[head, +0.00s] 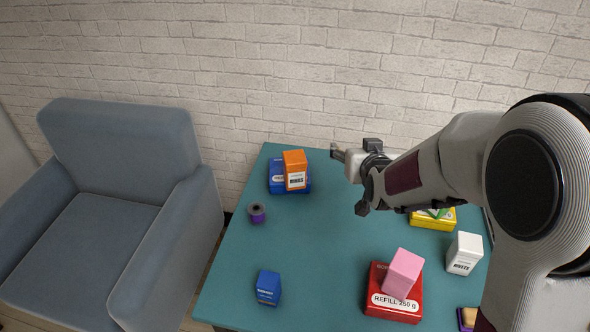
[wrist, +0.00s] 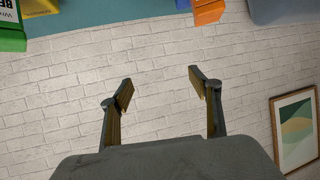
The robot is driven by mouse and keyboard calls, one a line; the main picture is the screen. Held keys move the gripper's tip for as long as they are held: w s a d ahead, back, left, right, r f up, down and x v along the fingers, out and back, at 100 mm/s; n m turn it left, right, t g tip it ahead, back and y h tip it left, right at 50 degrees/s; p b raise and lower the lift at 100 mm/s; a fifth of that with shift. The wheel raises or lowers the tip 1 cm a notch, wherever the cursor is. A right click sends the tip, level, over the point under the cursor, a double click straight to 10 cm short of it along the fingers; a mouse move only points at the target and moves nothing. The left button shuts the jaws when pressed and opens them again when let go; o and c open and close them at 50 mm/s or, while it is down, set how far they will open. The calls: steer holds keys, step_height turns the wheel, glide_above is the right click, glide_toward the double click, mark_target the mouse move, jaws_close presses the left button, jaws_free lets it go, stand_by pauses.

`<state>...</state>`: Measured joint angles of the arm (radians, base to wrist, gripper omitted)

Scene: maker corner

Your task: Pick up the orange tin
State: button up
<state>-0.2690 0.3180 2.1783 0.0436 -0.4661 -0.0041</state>
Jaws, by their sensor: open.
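The orange tin (head: 294,165) stands upright on or against a blue box (head: 275,177) near the back left of the table in the head view. Its white label faces the front. In the wrist view the orange tin (wrist: 208,12) shows only partly, at the top edge right of centre. My gripper (head: 335,153) is to the right of the tin, apart from it, pointing left above the table. In the wrist view my gripper (wrist: 160,82) is open and empty, with only the brick wall behind its fingers.
The teal table (head: 320,235) has bare room in the middle. A purple spool (head: 256,213) and a small blue box (head: 268,287) stand left. A pink box (head: 403,273) rests on a red box (head: 390,308). A white box (head: 464,253) and yellow box (head: 434,222) are right. An armchair (head: 120,150) adjoins.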

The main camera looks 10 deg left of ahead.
steer(key=w+a+f+t+y, duration=0.2)
steer(key=w+a+f, duration=0.3)
steer(key=a+f, duration=0.3)
steer(key=n+t+y, duration=0.2)
glide_toward(297, 177)
steer(key=x, duration=0.3)
steer(key=r+x, duration=0.1)
steer(key=x, duration=0.1)
steer(key=shift+w+d, duration=0.1)
steer(key=shift+w, duration=0.25)
steer(key=shift+s+a+f, duration=0.25)
steer(key=shift+s+f, duration=0.05)
steer(key=shift+f, duration=0.25)
steer(key=shift+x, duration=1.3)
steer(key=shift+w, duration=0.1)
steer(key=shift+r+x, duration=0.2)
steer(key=shift+x, duration=2.3)
